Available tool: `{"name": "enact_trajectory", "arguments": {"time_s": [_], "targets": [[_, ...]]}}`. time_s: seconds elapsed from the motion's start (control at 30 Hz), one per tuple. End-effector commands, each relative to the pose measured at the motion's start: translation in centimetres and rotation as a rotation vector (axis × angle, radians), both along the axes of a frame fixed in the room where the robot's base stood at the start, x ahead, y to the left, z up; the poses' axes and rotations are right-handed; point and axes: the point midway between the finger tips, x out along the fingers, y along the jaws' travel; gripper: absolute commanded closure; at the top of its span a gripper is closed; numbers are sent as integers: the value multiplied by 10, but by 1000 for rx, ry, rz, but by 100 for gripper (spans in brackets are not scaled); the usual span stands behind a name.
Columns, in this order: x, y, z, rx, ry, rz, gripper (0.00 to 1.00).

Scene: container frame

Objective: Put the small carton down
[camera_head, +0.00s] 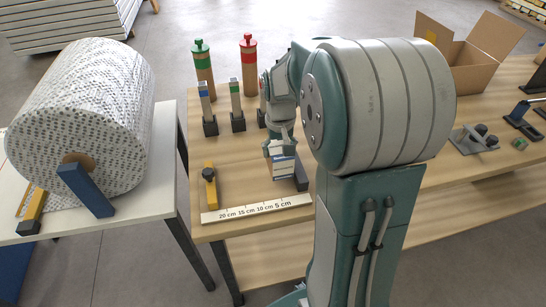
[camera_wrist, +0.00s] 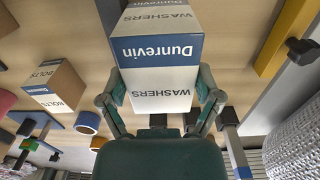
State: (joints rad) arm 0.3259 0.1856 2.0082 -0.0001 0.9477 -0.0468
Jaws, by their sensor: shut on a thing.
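The small carton, white with a blue band and the words "Dunrevin" and "WASHERS", is between the fingers of my gripper (camera_wrist: 160,95). It fills the upper middle of the wrist view (camera_wrist: 160,55), where its lettering is upside down. In the head view the carton (camera_head: 283,168) shows below my gripper (camera_head: 279,149), over the wooden table (camera_head: 235,160) just behind the ruler strip (camera_head: 256,208). My gripper is shut on the carton. I cannot tell whether the carton's underside touches the table.
Upright markers (camera_head: 237,105) and capped tubes (camera_head: 204,70) stand behind. An open cardboard box (camera_head: 468,62) is far right. A BOLTS carton (camera_wrist: 55,85) shows in the wrist view.

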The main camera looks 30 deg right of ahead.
Motion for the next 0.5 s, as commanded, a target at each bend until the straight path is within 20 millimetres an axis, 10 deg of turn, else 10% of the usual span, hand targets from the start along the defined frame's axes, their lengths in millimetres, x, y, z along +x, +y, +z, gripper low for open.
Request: {"name": "enact_trajectory", "arguments": {"time_s": [0.5], "targets": [[22, 2, -55, -1, 2, -1, 79]]}}
